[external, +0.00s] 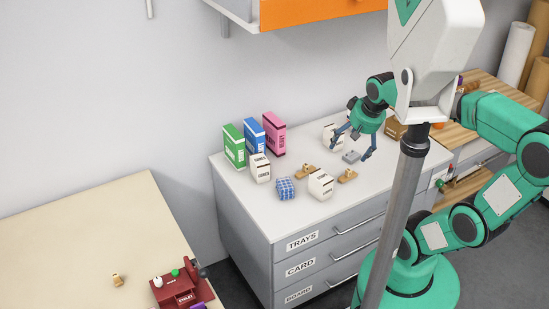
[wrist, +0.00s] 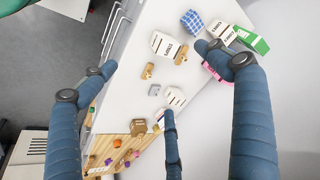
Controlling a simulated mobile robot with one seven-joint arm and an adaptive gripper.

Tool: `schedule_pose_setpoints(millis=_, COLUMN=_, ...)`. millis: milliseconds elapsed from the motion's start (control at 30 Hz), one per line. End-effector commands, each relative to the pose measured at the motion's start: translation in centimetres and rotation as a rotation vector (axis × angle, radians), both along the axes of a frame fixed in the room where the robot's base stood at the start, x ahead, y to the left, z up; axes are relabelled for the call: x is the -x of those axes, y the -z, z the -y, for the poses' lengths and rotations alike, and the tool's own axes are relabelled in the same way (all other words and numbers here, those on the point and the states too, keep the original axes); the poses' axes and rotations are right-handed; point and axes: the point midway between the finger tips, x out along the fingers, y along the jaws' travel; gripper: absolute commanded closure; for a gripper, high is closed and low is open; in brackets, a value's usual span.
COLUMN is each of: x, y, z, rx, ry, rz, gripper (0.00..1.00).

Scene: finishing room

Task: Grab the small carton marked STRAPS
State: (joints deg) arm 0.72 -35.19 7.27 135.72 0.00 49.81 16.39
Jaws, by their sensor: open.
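Several small white cartons with dark lettering stand on the white cabinet top. One white carton (external: 260,170) is by the tall boxes, one (external: 321,185) is near the front edge, and one (external: 331,131) is partly behind my gripper. They also show in the wrist view, as an upper right carton (wrist: 219,33), a middle carton (wrist: 163,44) and a lower carton (wrist: 176,97). The lettering is too small for me to tell which reads STRAPS. My gripper (external: 352,148) is open and empty above the cabinet's right part, fingers pointing down.
Green (external: 233,146), blue (external: 253,136) and pink (external: 274,134) boxes stand at the back left. A blue checked cube (external: 285,188), wooden pieces (external: 305,172) (external: 347,176) and a small grey block (external: 351,156) lie among the cartons. A brown box (external: 396,129) stands at right.

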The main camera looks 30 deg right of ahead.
Motion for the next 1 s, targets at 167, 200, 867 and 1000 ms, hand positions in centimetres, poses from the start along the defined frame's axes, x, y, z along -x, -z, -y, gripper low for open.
schedule_pose_setpoints(millis=167, x=-4.4, y=1.6, z=0.5, rx=-0.073, ry=0.206, rz=-0.082, gripper=0.12)
schedule_pose_setpoints(millis=200, x=-5.4, y=2.0, z=0.6, rx=-0.087, ry=0.253, rz=-0.098, gripper=0.12)
schedule_pose_setpoints(millis=867, x=-16.6, y=15.8, z=2.6, rx=-0.223, ry=1.023, rz=-0.323, gripper=0.12)
schedule_pose_setpoints(millis=1000, x=-17.2, y=17.7, z=2.8, rx=-0.228, ry=1.105, rz=-0.339, gripper=0.12)
